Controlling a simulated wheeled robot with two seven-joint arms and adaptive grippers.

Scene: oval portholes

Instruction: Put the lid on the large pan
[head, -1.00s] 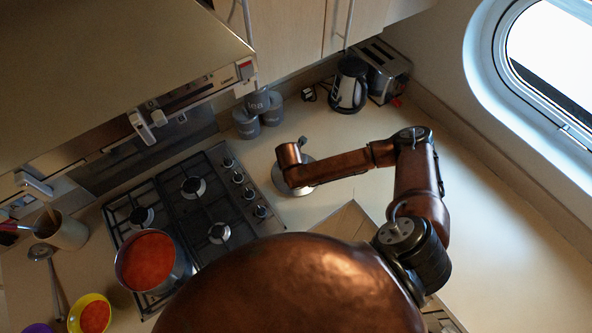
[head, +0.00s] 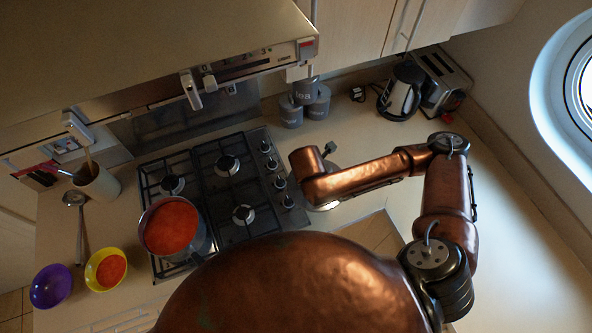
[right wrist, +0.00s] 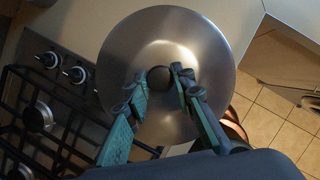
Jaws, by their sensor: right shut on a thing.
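The lid (right wrist: 200,40) is a round steel disc with a dark knob (right wrist: 160,78) at its middle. My right gripper (right wrist: 164,72) is shut on the knob, one green finger on each side. In the head view only a bright edge of the lid (head: 324,206) shows below my copper right arm, whose end hides the gripper. Whether the lid is clear of the counter is hard to tell. The large pan (head: 203,238), filled with red food, stands uncovered on the hob's front left, left of my right arm. My left gripper is out of view.
The black gas hob (head: 218,192) has several bare burners. A yellow bowl (head: 91,281), a purple bowl (head: 40,291) and a ladle (head: 80,225) lie left of it. Canisters (head: 291,112), a kettle (head: 399,98) and a toaster (head: 446,85) stand at the back. A hood (head: 150,50) overhangs the hob.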

